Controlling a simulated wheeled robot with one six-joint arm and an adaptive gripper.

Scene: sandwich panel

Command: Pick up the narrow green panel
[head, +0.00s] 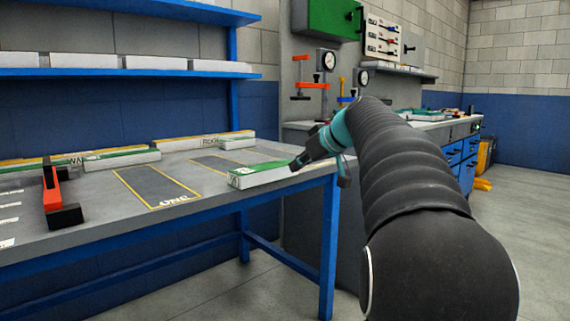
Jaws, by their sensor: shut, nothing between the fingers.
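A narrow white panel with a green top (262,176) lies flat near the right front edge of the grey table. My gripper (294,166) is at its right end, with the dark fingers pointing down and left. It is shut with nothing held. I cannot tell whether the fingertips touch the panel. Another green-topped panel (121,159) lies farther left, toward the back of the table.
The grey table (215,186) has dark marked areas, one reading "ONE" (157,186). A black and red tool (58,200) stands at left. A long panel (197,141) lies along the back. Blue shelves (130,73) hang above. A workbench (440,130) stands behind my arm.

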